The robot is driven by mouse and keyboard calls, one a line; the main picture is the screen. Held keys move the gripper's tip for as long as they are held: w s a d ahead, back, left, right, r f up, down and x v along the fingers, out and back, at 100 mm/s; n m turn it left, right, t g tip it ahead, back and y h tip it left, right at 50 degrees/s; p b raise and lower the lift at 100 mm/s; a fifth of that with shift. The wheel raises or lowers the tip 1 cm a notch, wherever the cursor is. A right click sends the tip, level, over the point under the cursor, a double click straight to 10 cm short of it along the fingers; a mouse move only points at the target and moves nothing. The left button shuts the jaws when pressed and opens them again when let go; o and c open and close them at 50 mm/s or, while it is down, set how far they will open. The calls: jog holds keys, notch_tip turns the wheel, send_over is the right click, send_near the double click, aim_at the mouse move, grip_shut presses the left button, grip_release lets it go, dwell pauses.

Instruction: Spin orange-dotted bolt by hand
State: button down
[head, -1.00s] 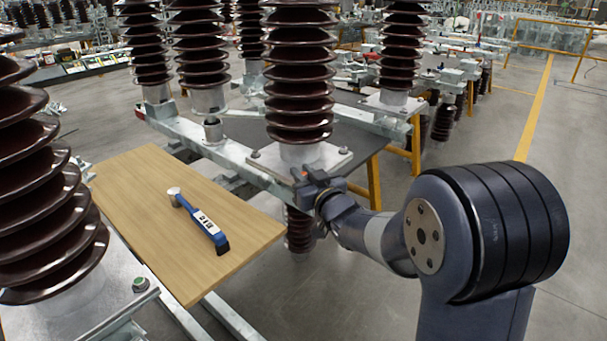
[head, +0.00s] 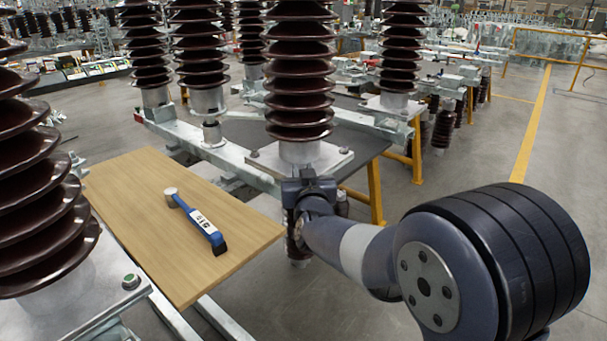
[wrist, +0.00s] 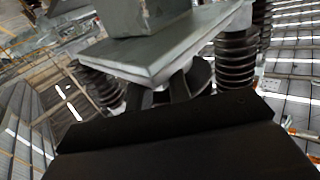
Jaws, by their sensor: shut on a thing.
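My gripper (head: 308,188) is at the front corner of the metal base plate (head: 328,164) under the middle brown insulator (head: 299,85). In the wrist view its two dark fingers (wrist: 160,92) reach up to the underside of the plate (wrist: 165,55), a little apart. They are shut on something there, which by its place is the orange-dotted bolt. The bolt itself and its orange dot are hidden behind the gripper in the head view and cannot be made out in the wrist view.
A wooden board (head: 130,205) to the left carries a blue-handled tool (head: 201,228). A large insulator (head: 35,180) stands at the near left. A steel beam (head: 225,152) runs to the plate, and a yellow trestle leg (head: 375,190) stands behind the gripper. Open floor (head: 470,155) lies to the right.

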jog(key=shift+a+r+m+h+p, duration=0.1)
jog(key=shift+r+m+h+p, duration=0.1)
jog(key=shift+m+h+p, duration=1.05)
jog(key=shift+r+m+h+p, duration=0.15)
jog(key=shift+m+h+p, duration=0.5)
jog(key=shift+h+p, duration=1.15)
jog(key=m+g+h+p, duration=0.1)
jog(key=m+h+p, duration=0.1)
jog(key=h+p, duration=0.2)
jog(key=shift+m, duration=0.3)
jog(key=m+g+h+p, duration=0.3)
jog(key=h, duration=0.1)
jog(key=shift+f+m+h, duration=0.15)
jog(key=shift+m+h, duration=0.15)
jog(key=shift+h, duration=0.05)
jog(key=shift+f+m+g+h+p, duration=0.1)
jog(key=shift+m+g+h+p, duration=0.9)
jog(key=shift+m+g+h, duration=0.95)
jog(key=shift+g, duration=0.35)
jog(key=c, duration=1.3)
grip_release()
jog(key=shift+c, duration=0.2)
jog(key=v, duration=0.7)
jog(key=shift+s, duration=0.15)
